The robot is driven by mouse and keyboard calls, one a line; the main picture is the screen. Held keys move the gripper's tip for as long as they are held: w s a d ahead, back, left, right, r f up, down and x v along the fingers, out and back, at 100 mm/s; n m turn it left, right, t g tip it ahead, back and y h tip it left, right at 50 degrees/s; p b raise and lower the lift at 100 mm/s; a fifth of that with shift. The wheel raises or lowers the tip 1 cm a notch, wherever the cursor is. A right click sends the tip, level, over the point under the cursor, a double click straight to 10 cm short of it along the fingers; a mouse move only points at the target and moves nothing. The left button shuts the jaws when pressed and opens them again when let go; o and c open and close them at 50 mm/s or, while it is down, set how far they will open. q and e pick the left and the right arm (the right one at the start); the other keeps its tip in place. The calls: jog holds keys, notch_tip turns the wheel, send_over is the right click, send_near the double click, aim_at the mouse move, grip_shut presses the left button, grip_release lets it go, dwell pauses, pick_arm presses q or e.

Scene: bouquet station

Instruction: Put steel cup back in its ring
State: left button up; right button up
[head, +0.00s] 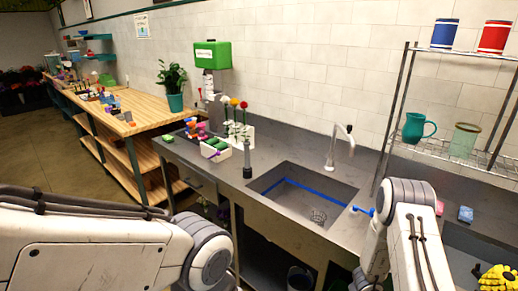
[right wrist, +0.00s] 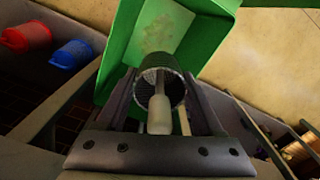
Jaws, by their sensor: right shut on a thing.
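In the right wrist view, my right gripper (right wrist: 162,105) has its two dark fingers on either side of a grey, round, mesh-textured thing, which I take for the steel cup (right wrist: 175,88). The gripper is shut on it. A pale rod with a thicker end (right wrist: 159,118) lies across the cup's near side; I cannot tell what it belongs to. Behind the cup is an open green box (right wrist: 220,22). In the head view both arms show, but neither gripper does. I cannot make out the cup's ring in either view.
The sink (head: 300,195) with its tap (head: 339,145) lies mid-counter. A wire shelf (head: 450,157) on the right bears a teal jug (head: 413,129) and a glass (head: 463,140). A flower holder (head: 238,133) stands left of the sink.

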pick_arm(q)
jog(key=shift+w+d+f+b, duration=0.25)
jog(key=shift+d+f+b, duration=0.2)
jog(key=shift+f+b, duration=0.4)
pick_arm(e)
jog(key=shift+w+a+f, duration=0.1)
jog(key=shift+w+a, duration=0.15)
jog(key=shift+a, duration=0.25)
jog(key=shift+w+a+f, duration=0.1)
jog(key=shift+w+a, duration=0.1)
jog(key=shift+a, duration=0.25)
pick_arm(q)
jog(key=shift+w+d+f+h+b, duration=0.2)
jog(key=shift+d+f+h+b, duration=0.25)
jog(key=shift+b, duration=0.75)
pick_arm(e)
jog(key=shift+w+a+f, duration=0.15)
jog(key=shift+a, duration=0.55)
